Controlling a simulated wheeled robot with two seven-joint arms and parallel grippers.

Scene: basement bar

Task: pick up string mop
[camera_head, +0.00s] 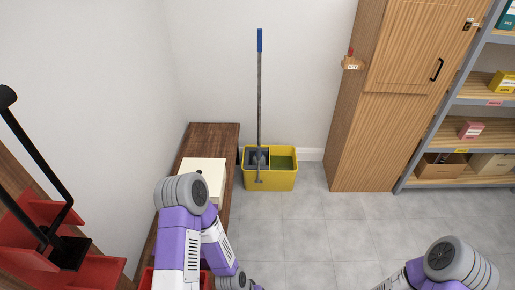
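The string mop (259,95) stands upright in a yellow bucket (270,181) against the back wall. It has a long thin grey handle with a blue grip at the top. Its lower end goes into the dark grey wringer part on the bucket's left side, so its strings are hidden. My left arm shows at the bottom centre, in front of and to the left of the bucket, apart from the mop. My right arm shows only in part at the bottom right. Neither gripper's fingers are in view.
A low brown wooden bench (210,140) with a white box (204,174) on it stands left of the bucket. A wooden cabinet (376,130) and a metal shelf (460,125) stand at right. Red bins with a black handle (40,150) are at far left. The tiled floor (310,235) is clear.

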